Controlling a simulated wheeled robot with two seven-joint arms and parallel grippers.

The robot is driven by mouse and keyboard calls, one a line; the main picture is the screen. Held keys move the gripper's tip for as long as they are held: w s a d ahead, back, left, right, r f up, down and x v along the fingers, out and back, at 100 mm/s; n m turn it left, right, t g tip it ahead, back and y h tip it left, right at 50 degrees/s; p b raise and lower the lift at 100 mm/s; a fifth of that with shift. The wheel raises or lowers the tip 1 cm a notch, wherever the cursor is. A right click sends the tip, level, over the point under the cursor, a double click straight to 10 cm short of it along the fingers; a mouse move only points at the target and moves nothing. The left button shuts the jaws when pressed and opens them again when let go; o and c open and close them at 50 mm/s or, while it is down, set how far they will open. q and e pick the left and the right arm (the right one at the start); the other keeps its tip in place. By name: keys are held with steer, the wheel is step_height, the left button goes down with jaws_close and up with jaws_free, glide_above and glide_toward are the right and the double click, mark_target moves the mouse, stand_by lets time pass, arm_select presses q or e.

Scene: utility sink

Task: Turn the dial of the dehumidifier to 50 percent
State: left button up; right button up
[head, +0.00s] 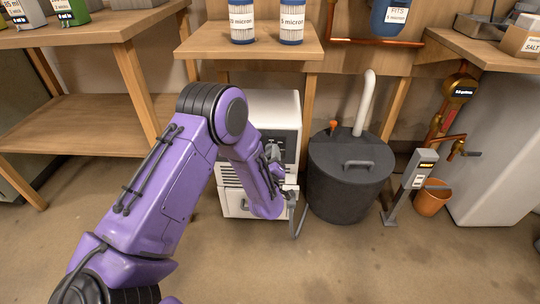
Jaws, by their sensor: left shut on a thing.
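The white dehumidifier (272,104) stands on the floor under the middle shelf. Its dark control panel (291,143) is on the upper front and is partly covered by my left arm. My left gripper (275,160) is at this panel, shut on the dial. The dial itself is hidden behind the gripper and wrist, so its setting cannot be read. My right gripper is not in view.
A dark lidded tank (345,185) with a white pipe (365,105) stands close on the right. Beyond it are a grey post with a display (418,165) and an orange bucket (432,200). Filter cartridges (242,20) stand on the shelf (248,42) above. The front floor is clear.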

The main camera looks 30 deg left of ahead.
arm_select(q)
steer(key=shift+d+f, duration=0.15)
steer(key=o, duration=1.1)
steer(key=shift+c, duration=0.2)
steer(key=shift+s+d, duration=0.15)
steer(key=shift+s, duration=0.2)
steer(key=p+v, duration=0.2)
steer(key=v, duration=0.7)
steer(key=shift+s, duration=0.35)
steer(key=shift+d, duration=0.1)
